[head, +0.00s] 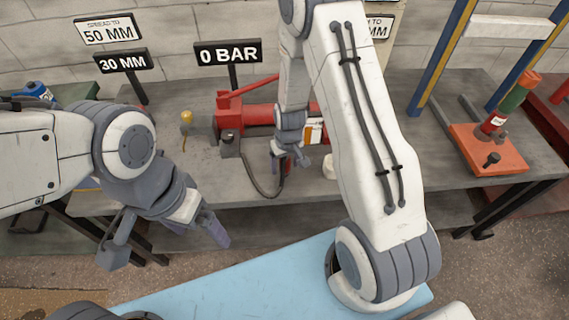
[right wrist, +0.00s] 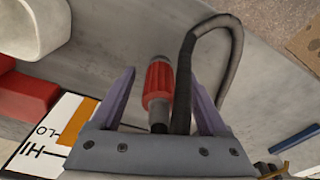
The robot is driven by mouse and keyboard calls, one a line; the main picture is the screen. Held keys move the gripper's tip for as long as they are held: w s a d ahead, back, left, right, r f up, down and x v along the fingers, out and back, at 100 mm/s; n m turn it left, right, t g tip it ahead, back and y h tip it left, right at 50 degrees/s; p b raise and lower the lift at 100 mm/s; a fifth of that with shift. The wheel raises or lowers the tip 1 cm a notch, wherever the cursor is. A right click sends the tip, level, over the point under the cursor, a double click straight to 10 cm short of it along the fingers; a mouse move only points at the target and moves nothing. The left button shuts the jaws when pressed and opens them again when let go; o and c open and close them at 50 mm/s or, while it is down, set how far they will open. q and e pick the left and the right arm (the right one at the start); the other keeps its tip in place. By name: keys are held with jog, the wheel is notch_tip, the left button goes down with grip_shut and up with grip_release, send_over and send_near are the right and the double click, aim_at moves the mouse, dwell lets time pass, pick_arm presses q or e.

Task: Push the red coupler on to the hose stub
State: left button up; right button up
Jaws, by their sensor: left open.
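The red coupler (right wrist: 159,84) shows in the right wrist view, ribbed, with a grey tip and a dark lower end. It lies between the two purple fingers of my right gripper (right wrist: 162,100), with visible gaps to the fingers. I cannot clearly make out the hose stub. My right gripper (head: 291,160) is open at the bench's front edge. My left gripper (head: 213,232) is open and empty, before the bench.
A red pump (head: 258,115) lies on the grey bench (head: 385,165) behind my right gripper. A 0 BAR sign (head: 229,52) stands behind it. A red-based press (head: 490,150) stands at the right. A blue surface (head: 240,280) lies in front of the bench.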

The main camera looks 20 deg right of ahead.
aim_at(287, 161)
jog(key=r, duration=0.7)
jog(key=s+r, duration=0.1)
jog(key=r, duration=0.2)
jog(key=shift+s+r+p, duration=0.1)
jog(key=shift+r+p, duration=0.1)
jog(key=shift+p, duration=0.1)
jog(key=s+a+r+n, duration=0.2)
jog(key=s+a+r, duration=0.2)
jog(key=a+r, duration=0.25)
jog(key=s+a+r+n, duration=0.2)
jog(key=s+a+r, duration=0.2)
jog(key=s, duration=0.5)
jog(key=s+a+r+n+g+y+p, duration=0.1)
jog(key=s+a+r+n, duration=0.1)
jog(key=s, duration=0.7)
notch_tip(287, 161, up, 3)
jog(key=shift+s+a+f+n, duration=0.15)
jog(key=shift+a+n, duration=0.25)
jog(key=shift+a, duration=0.5)
